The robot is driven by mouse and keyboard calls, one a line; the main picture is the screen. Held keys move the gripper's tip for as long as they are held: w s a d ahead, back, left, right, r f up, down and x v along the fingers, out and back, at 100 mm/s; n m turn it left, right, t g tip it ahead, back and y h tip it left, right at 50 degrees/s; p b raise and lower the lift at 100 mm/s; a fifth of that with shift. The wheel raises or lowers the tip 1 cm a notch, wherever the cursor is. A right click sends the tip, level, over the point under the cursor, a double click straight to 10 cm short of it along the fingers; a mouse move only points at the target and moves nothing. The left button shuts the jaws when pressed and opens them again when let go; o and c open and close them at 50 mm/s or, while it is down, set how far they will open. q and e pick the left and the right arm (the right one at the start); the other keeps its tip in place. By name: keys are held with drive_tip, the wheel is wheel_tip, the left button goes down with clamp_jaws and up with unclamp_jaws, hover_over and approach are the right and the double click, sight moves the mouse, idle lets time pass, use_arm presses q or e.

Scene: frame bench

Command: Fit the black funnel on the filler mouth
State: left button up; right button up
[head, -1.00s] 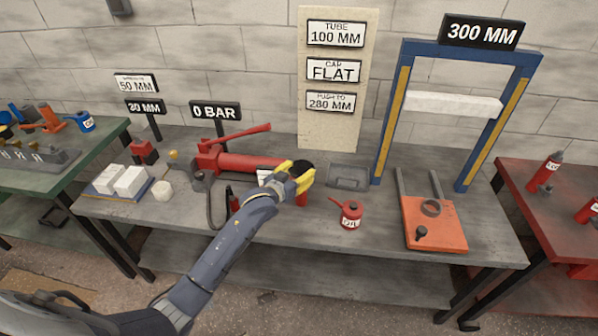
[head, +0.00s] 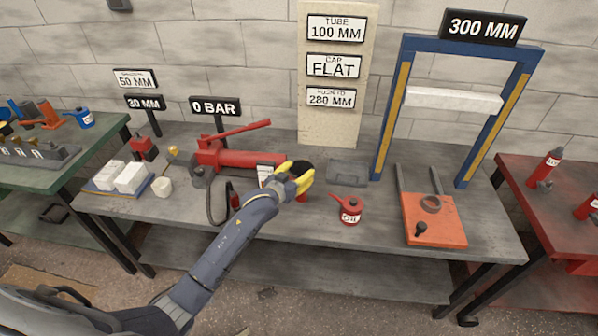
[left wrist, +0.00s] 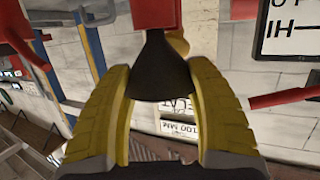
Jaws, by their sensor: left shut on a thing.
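My left gripper (head: 293,177) has yellow fingers shut on the black funnel (head: 302,166), over the middle of the bench. In the left wrist view the funnel (left wrist: 160,70) sits between both fingers, its narrow end toward a red cylindrical part (left wrist: 154,14). That part also shows just below the fingers in the head view (head: 302,196). The narrow end meets or overlaps it in the picture; I cannot tell whether it is inside. No filler mouth is clearly visible. My right gripper is not in view.
A red hand pump (head: 240,158) lies behind and left of the gripper. A red oil can (head: 349,210) stands to the right, near a grey tray (head: 347,173). An orange plate (head: 435,220) and blue press frame (head: 384,120) are farther right.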

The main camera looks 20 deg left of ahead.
use_arm(q)
drive_tip(key=shift+f, duration=0.65)
drive_tip(key=o, duration=1.2)
drive_tip(key=shift+o, duration=0.2)
drive_tip(key=v, duration=1.2)
